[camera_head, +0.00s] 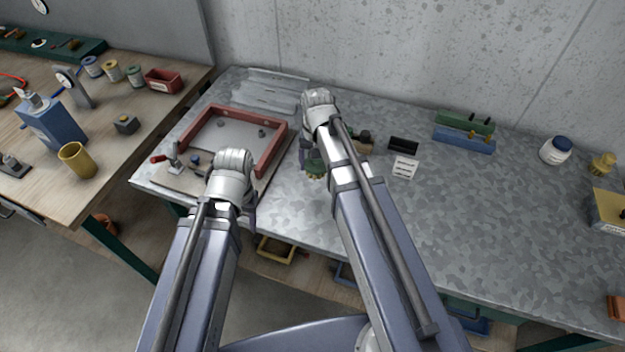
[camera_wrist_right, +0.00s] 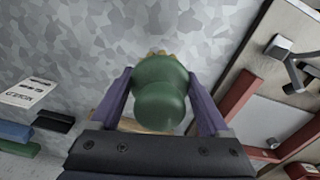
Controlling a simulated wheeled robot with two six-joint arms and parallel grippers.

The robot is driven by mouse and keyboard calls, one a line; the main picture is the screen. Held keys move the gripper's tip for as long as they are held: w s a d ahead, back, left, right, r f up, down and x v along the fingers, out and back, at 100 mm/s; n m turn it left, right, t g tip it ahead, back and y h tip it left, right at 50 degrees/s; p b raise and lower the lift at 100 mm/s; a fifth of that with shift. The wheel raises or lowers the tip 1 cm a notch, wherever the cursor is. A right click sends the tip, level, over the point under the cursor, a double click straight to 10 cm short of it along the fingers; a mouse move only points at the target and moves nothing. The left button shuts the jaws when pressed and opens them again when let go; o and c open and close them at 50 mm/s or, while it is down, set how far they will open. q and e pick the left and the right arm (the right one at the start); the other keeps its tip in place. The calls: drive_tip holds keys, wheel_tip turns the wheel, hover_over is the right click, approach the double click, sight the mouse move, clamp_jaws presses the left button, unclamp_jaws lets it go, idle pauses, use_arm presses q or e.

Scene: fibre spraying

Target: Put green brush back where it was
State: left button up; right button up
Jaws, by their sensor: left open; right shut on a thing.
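The green brush (camera_wrist_right: 160,92) is held between the two purple fingers of my right gripper (camera_wrist_right: 162,100), its rounded green handle toward the wrist camera. Yellowish bristles show at its far end. In the head view the brush (camera_head: 315,170) is partly hidden by my right arm, over the grey metal table (camera_head: 480,210); I cannot tell whether it touches the table. My left gripper (camera_head: 250,215) is open, mostly hidden behind its wrist, near the front edge of the table by the red frame. A wooden block (camera_head: 366,148) sits just right of my right wrist, partly hidden.
A red frame (camera_head: 284,140) on a board lies left of the brush. A black block (camera_head: 403,144) and a white label card (camera_head: 405,167) lie to its right. Green (camera_head: 478,122) and blue (camera_head: 462,139) blocks stand at the back. The table's right middle is clear.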

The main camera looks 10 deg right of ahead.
sight(315, 192)
drive_tip(key=shift+s+f, duration=0.1)
drive_tip(key=shift+f, duration=0.05)
wheel_tip(315, 192, down, 10)
drive_tip(key=b, duration=1)
drive_tip(key=shift+r, duration=0.2)
drive_tip(key=shift+f, duration=0.1)
drive_tip(key=shift+f, duration=0.15)
drive_tip(key=o, duration=1)
drive_tip(key=shift+o, duration=0.2)
wheel_tip(315, 192, up, 13)
drive_tip(key=p, duration=1.2)
drive_tip(key=shift+f, duration=0.2)
drive_tip(key=s+a+n+h, duration=0.1)
drive_tip(key=s+a+n, duration=0.7)
drive_tip(key=s, duration=0.6)
drive_tip(key=shift+a, duration=1.2)
